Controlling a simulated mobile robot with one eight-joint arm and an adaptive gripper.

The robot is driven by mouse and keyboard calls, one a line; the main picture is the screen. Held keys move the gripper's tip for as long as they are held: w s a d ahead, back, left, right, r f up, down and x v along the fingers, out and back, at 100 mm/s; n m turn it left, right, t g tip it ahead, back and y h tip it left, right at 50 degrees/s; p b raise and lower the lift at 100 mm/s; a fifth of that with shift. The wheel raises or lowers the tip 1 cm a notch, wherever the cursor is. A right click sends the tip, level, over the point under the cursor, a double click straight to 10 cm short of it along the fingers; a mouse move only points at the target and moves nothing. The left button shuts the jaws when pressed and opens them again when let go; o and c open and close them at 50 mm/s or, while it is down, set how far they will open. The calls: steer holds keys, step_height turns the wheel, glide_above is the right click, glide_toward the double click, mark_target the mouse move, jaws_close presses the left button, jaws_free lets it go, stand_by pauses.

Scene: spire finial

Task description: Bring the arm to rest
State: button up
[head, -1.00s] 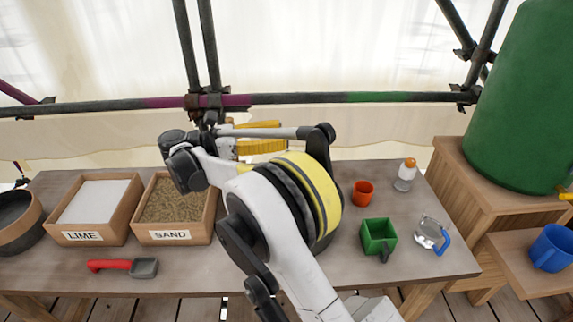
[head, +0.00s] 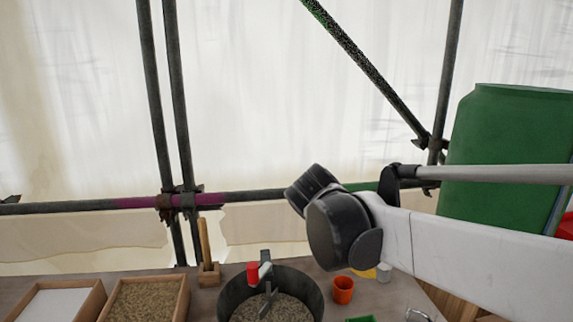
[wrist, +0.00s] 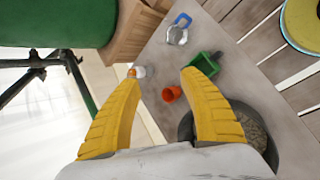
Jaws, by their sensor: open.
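In the wrist view the two yellow fingers of my gripper (wrist: 160,98) stand wide apart with nothing between their tips but a view down to the table. My gripper is open and empty, raised above the bench. In the head view my white arm with black joints crosses the right side, in front of the green barrel; the gripper's fingers are mostly hidden there. The workbench (wrist: 215,35) lies below and ahead.
A round pan of grainy material (head: 272,311) holds a red-handled tool (head: 253,273). The green barrel (head: 500,150) and scaffold poles (head: 172,120) are close obstacles.

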steer(key=s+f+m+t+y, duration=0.1)
steer(key=s+f+m+y, duration=0.2)
steer(key=s+m, duration=0.3)
steer(key=s+d+f+m+t+y, duration=0.1)
steer(key=s+f+m+y, duration=0.2)
steer(key=s, duration=0.8)
steer(key=f+m, duration=0.2)
steer(key=m, duration=0.1)
steer(key=shift+s+t+y, duration=0.2)
steer(key=shift+t+y, duration=0.1)
steer(key=shift+t, duration=0.1)
steer(key=shift+r, duration=0.1)
